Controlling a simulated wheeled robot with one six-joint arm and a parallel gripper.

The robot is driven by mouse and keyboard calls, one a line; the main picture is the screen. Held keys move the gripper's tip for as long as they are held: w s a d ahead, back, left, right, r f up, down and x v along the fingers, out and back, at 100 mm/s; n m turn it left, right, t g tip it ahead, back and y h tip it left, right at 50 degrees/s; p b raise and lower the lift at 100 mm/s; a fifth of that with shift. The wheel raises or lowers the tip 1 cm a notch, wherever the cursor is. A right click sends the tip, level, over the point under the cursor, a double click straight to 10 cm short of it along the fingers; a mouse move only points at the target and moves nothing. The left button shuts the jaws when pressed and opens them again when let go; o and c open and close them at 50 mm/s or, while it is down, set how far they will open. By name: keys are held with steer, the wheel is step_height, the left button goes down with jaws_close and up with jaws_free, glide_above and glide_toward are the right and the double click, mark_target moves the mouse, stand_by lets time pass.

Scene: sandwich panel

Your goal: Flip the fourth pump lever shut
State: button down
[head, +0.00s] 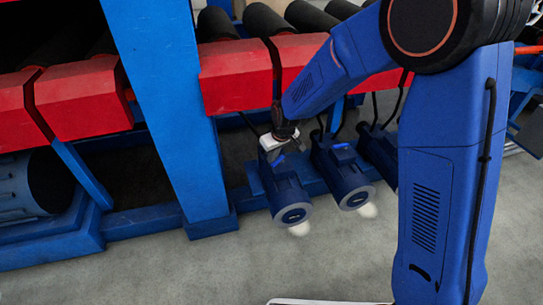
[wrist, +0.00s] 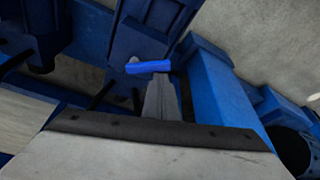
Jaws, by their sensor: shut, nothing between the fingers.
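Several dark blue pumps stand in a row on a blue rail. The nearest pump (head: 284,186) has a small bright blue lever (head: 278,160) on top. A second pump (head: 341,172) to its right has a similar blue lever (head: 341,146). A third pump (head: 379,148) is partly hidden by my arm. Which one is the fourth cannot be told. My gripper (head: 284,152) is shut and empty, just above the nearest pump's lever. In the wrist view the blue lever (wrist: 148,67) lies across the tip of my gripper (wrist: 161,82); whether they touch cannot be told.
A blue upright post (head: 165,110) stands left of the pumps. Red blocks (head: 236,78) with dark rollers (head: 267,20) hang above and behind them. Black hoses run down to the pumps. The grey floor (head: 200,270) in front is clear.

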mark_target(276, 164)
steer(key=shift+s+d+n+g+y, duration=0.3)
steer(key=shift+d+n, duration=0.05)
steer(key=shift+n, duration=0.75)
steer(key=shift+s+d, duration=0.1)
steer(key=shift+s, duration=0.05)
steer(key=shift+s+d, duration=0.1)
steer(key=shift+d, duration=0.05)
steer(key=shift+s+d+n+g+y, duration=0.15)
steer(key=shift+d+n+g, duration=0.2)
steer(key=shift+n, duration=0.8)
steer(key=shift+s+d+n+g+y, duration=0.15)
steer(key=shift+d+n+g, duration=0.15)
steer(key=shift+n, duration=0.85)
steer(key=shift+s, duration=0.1)
steer(key=shift+s, duration=0.65)
steer(key=shift+r, duration=0.15)
